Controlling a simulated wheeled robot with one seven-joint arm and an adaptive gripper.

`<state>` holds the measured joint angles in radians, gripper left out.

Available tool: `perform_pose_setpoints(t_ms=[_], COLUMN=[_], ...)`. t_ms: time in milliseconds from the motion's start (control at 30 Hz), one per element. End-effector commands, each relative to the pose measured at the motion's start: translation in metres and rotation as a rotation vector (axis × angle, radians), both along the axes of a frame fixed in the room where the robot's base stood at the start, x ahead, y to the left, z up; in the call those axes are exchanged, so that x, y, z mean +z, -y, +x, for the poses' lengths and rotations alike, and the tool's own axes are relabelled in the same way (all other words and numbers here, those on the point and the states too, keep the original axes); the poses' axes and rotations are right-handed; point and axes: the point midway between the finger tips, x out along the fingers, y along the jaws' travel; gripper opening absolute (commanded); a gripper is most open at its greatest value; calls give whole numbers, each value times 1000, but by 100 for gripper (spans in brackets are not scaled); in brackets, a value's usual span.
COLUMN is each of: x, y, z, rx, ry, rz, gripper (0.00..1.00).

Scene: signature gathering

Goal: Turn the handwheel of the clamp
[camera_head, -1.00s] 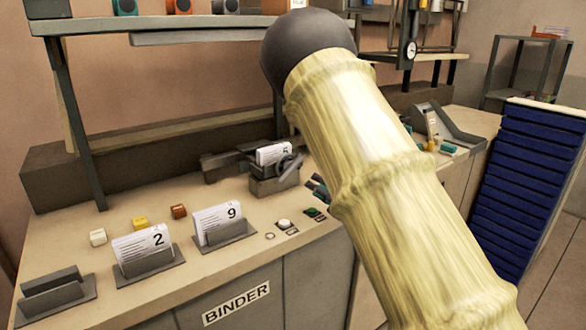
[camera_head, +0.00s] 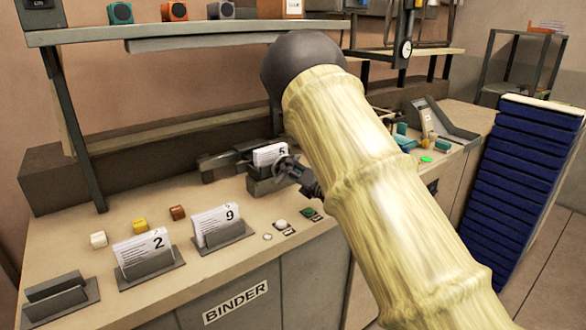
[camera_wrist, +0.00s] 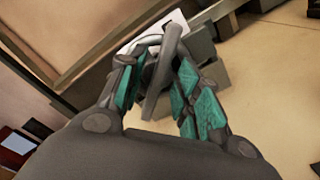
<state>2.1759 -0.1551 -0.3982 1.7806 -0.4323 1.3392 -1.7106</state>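The clamp (camera_head: 262,187) stands on the bench in the head view, holding a paper stack marked 5 (camera_head: 268,155). Its dark handwheel (camera_head: 286,165) is on the side towards my gripper (camera_head: 305,179). In the wrist view the handwheel rim (camera_wrist: 163,68) runs between the two teal-padded fingers of my gripper (camera_wrist: 160,76). The fingers are spread, one on each side of the rim. I see a small gap on the left side; contact on the right side is unclear. My arm hides part of the bench behind the gripper.
Paper stacks marked 2 (camera_head: 142,250) and 9 (camera_head: 216,222) stand in holders at the left. An empty holder (camera_head: 57,296) is at the front left. Buttons (camera_head: 281,224) lie in front of the clamp. A shelf (camera_head: 190,30) overhangs the bench. Blue trays (camera_head: 517,190) stand right.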

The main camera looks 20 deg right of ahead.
Motion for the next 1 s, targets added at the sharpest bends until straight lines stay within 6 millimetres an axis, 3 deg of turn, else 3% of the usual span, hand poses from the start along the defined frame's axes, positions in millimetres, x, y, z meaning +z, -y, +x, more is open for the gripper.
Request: perform_pose_setpoints(t_ms=[300,500,1000], x=[0,0,-4], y=[-1,-1,-1], z=[2,2,2], rx=[0,0,1], ry=[0,0,-29], rz=[0,0,79], gripper=[34,0,0])
